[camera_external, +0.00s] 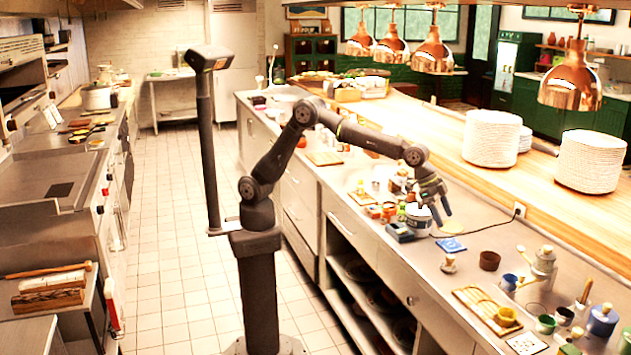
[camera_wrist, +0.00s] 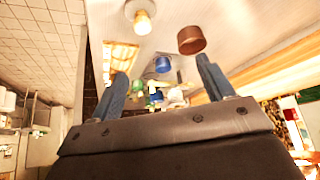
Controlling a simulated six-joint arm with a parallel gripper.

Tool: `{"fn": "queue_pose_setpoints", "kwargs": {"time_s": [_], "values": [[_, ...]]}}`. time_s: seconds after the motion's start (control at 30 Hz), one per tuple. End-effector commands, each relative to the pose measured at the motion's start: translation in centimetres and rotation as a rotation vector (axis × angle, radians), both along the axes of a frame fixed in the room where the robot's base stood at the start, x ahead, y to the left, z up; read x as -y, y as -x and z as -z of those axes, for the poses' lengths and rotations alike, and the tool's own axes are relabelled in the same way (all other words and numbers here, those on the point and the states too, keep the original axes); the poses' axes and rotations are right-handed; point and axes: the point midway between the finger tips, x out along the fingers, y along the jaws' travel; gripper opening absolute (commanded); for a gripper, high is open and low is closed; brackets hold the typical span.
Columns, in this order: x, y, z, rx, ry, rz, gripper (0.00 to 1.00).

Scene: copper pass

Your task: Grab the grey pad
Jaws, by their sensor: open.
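I cannot make out a grey pad for sure in either view.
A brown cup (camera_external: 489,261) and a small wooden-topped pot (camera_external: 448,263) stand near the blue square. Plate stacks (camera_external: 491,138) stand on the wooden shelf behind. Copper lamps (camera_external: 570,82) hang above it.

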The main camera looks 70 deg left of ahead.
Motion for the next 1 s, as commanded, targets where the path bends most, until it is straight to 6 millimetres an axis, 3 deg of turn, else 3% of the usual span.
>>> {"fn": "queue_pose_setpoints", "kwargs": {"time_s": [0.07,0.17,0.7,1.0], "values": [[-0.3,1.6,-0.3,-0.011,-0.015,0.013,0.74],[-0.3,2.3,0.2,-0.018,-0.027,0.018,0.74],[3.9,-0.5,9.0,-0.018,-0.027,0.018,0.74],[4.7,-1.0,10.6,-0.017,-0.026,0.018,0.74]]}}
